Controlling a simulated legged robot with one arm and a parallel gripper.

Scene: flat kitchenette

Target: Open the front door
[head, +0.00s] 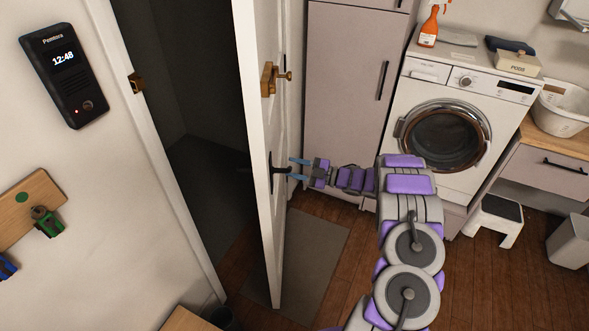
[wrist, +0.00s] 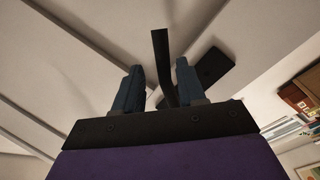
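The white front door (head: 252,60) stands ajar in the head view, with a wide dark gap between its edge and the frame on the left. A brass lock with a knob (head: 270,79) sits on its upper part. The black lever handle (head: 279,170) is below it. My gripper (head: 298,169) is at the handle, with its two blue fingers spread apart. In the wrist view the handle (wrist: 161,55) rises between the open fingertips (wrist: 160,80), with space visible on both sides. I cannot tell whether either finger touches it.
A grey mat (head: 311,255) lies on the wooden floor beside the door. A tall cabinet (head: 345,95) and a washing machine (head: 445,125) stand behind my arm. A step stool (head: 497,215) and a grey bin (head: 570,242) are at the right.

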